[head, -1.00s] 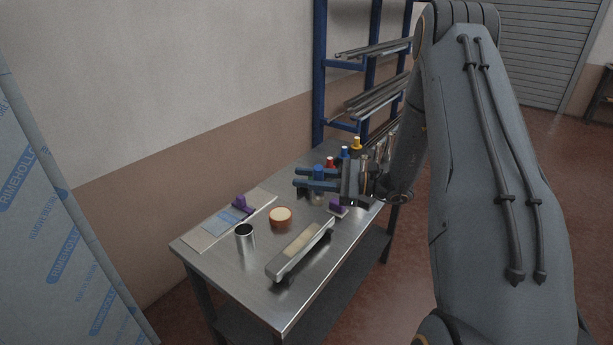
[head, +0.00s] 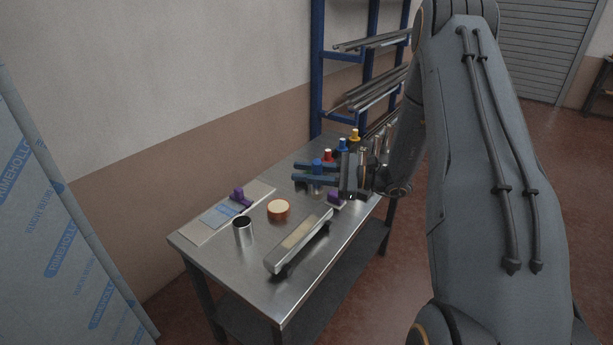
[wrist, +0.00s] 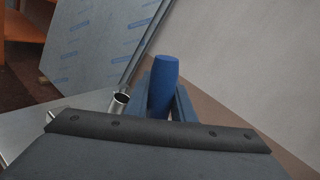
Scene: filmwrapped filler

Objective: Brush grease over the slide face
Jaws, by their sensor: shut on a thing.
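My gripper (head: 296,172) is shut on a blue-handled tool (head: 317,166), held upright above the far part of the steel bench. The tool's lower end is pale and indistinct, so I cannot tell its bristles. In the wrist view the blue handle (wrist: 163,88) stands between my blue fingers (wrist: 163,108). The slide (head: 274,263), a long metal bar with a tan strip on top, lies at the bench's near right, in front of the gripper and apart from the tool. A round orange-brown tin with cream contents (head: 278,209), probably the grease, stands left of the slide.
An open metal cup (head: 243,232) stands at the near left of the bench (head: 232,273). Behind it lie flat sheets with a purple clamp-like piece (head: 239,197). Another purple piece (head: 334,197) is below my gripper. Several coloured-top items, including a red one (head: 328,155), stand behind.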

